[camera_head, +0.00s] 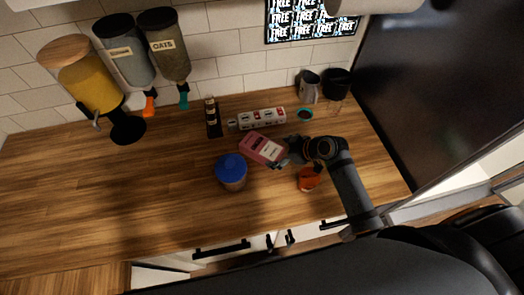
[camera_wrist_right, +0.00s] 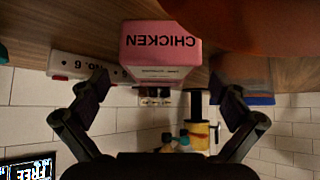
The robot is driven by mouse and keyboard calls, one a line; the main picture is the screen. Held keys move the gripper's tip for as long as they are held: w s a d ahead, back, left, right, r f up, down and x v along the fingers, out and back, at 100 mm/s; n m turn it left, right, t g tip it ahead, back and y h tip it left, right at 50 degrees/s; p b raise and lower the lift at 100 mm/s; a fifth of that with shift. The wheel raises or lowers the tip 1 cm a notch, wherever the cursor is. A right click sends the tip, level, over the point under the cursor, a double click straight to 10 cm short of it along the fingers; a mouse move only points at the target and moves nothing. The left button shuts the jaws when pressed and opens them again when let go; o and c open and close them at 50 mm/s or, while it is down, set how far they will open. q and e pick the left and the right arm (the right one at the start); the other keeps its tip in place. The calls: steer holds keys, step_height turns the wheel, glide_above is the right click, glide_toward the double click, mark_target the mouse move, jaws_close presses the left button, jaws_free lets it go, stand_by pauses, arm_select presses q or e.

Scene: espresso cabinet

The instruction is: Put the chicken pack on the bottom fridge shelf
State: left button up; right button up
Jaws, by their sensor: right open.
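The chicken pack (camera_head: 262,149) is a pink box with a white label panel, standing on the wooden counter right of the blue-lidded jar. In the right wrist view the pack (camera_wrist_right: 160,50) appears upside down, with its word "CHICKEN" readable. My right gripper (camera_head: 292,151) is at the pack's right side in the head view. In the wrist view its two fingers (camera_wrist_right: 163,97) are open, apart on either side of the pack's image. I cannot tell whether they touch it. My left gripper is not in view. No fridge shelf can be made out clearly.
A blue-lidded jar (camera_head: 231,170) stands close left of the pack, and an orange object (camera_head: 309,180) lies near my right wrist. A tall dark panel (camera_head: 430,90) bounds the right. The left counter is clear.

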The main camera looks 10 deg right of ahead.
mark_target(263, 146)
steer(key=shift+w+a, duration=0.5)
steer(key=shift+a, duration=0.05)
steer(key=shift+w, duration=0.15)
steer(key=shift+w+a, duration=0.15)
steer(key=shift+a, duration=0.1)
steer(key=w+a+f+b, duration=0.1)
steer(key=b, duration=0.1)
steer(key=w+a+f+b, duration=0.1)
steer(key=shift+w+a+b, duration=0.35)
steer(key=shift+w+a, duration=0.05)
steer(key=shift+w+a+f, duration=0.15)
steer(key=shift+w+a, duration=0.1)
steer(key=shift+a, duration=0.05)
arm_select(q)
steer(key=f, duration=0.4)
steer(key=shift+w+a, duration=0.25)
arm_select(e)
steer(key=shift+d, duration=0.1)
